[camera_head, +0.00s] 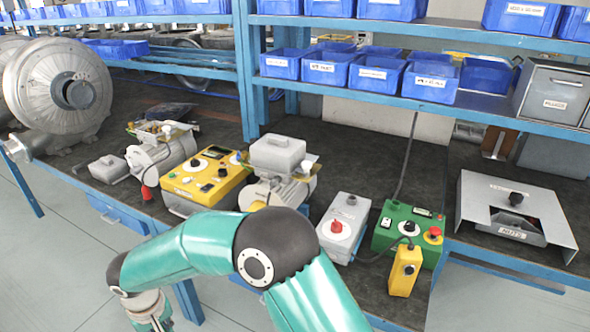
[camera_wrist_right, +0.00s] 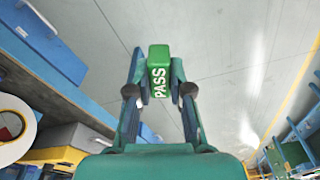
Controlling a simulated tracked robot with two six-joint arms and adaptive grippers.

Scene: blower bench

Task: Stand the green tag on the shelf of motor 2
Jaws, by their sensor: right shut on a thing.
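The green tag (camera_wrist_right: 159,72), a small block with white letters PASS, is held between the fingertips of my right gripper (camera_wrist_right: 160,88) in the right wrist view. It is over grey floor there, apart from the bench. The head view shows my teal arm across the bottom, but no gripper or tag. Two grey motors stand on the bench: one at left with an open top (camera_head: 161,156), and one in the middle with a grey box on top (camera_head: 279,168), partly hidden by the yellow unit and my arm. I cannot read which is motor 2, nor make out its shelf.
Between the motors stands a yellow control box (camera_head: 206,181). A grey box with a red knob (camera_head: 344,226) and a green control box (camera_head: 411,228) with a yellow pendant (camera_head: 403,270) stand right.

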